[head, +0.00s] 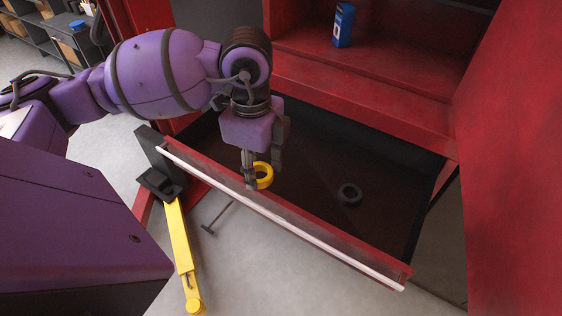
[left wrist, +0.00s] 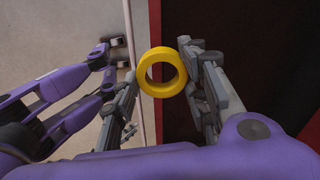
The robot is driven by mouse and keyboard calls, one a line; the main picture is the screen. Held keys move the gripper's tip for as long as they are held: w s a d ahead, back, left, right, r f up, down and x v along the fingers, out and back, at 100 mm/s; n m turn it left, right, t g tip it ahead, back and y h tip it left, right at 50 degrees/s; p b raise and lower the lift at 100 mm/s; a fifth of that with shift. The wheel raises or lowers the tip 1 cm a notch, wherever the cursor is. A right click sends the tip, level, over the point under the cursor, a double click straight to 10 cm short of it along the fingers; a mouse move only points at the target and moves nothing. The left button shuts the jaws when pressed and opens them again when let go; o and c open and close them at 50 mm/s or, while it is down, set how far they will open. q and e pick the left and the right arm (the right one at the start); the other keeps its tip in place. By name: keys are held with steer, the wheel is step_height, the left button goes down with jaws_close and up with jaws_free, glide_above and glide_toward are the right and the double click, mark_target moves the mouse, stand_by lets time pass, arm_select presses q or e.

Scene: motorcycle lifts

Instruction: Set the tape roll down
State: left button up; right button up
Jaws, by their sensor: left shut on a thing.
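A yellow tape roll (head: 264,175) is held in my left gripper (head: 262,178), over the near-left part of an open red drawer (head: 350,243). In the left wrist view, the yellow tape roll (left wrist: 162,72) sits between the fingertips of my left gripper (left wrist: 160,80), with its hole facing the camera. Its gap above the drawer floor cannot be judged. A black roll (head: 349,194) lies on the dark drawer floor, to the right of the yellow one.
The red cabinet (head: 360,85) stands behind the drawer, with a blue bottle (head: 343,25) on its shelf. The drawer floor around the black roll is bare.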

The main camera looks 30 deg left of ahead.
arm_select(q)
steer(key=w+a+f, duration=0.2)
steer(key=w, duration=0.1)
steer(key=w+a+f, duration=0.2)
steer(key=w+f, duration=0.1)
steer(key=w+a+f, duration=0.3)
steer(key=w, duration=0.1)
steer(key=shift+f, duration=0.25)
steer(key=shift+w+a+f, duration=0.15)
steer(key=shift+w+f, duration=0.1)
steer(key=shift+f, duration=0.15)
steer(key=shift+w+a+f, duration=0.1)
steer(key=shift+f, duration=1.55)
steer(key=shift+f, duration=0.1)
steer(key=o, duration=1.1)
steer(key=shift+o, duration=0.2)
step_height(320, 180, up, 12)
